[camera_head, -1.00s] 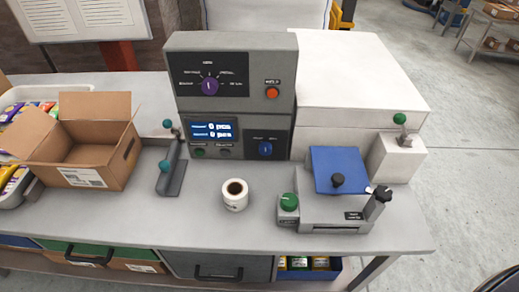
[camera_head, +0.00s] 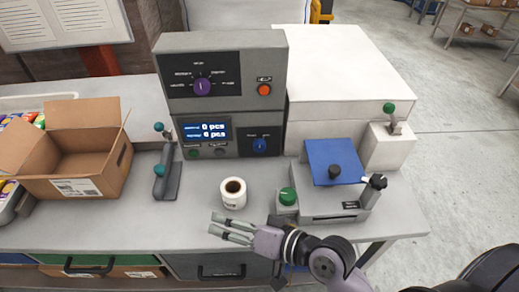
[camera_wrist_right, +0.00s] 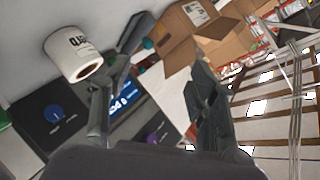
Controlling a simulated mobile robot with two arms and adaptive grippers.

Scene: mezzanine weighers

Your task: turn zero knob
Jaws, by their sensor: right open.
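Several knobs show in the head view, and their labels are too small to read surely, so I cannot tell which is the zero knob. A purple knob (camera_head: 202,86) is on the upper grey panel. A blue knob (camera_head: 260,145) is on the lower panel, right of the lit display (camera_head: 205,132). A green knob (camera_head: 287,196) is on the scale with the blue plate (camera_head: 332,160). My right gripper (camera_head: 222,229) is open and empty over the table's front, pointing left, apart from every knob. The wrist view shows the blue knob (camera_wrist_right: 54,113) and purple knob (camera_wrist_right: 157,138). My left gripper is out of view.
A white label roll (camera_head: 233,194) stands just behind my right gripper. An open cardboard box (camera_head: 70,176) and a grey stand with green balls (camera_head: 168,175) are at left. Bare table (camera_head: 130,225) lies at front left.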

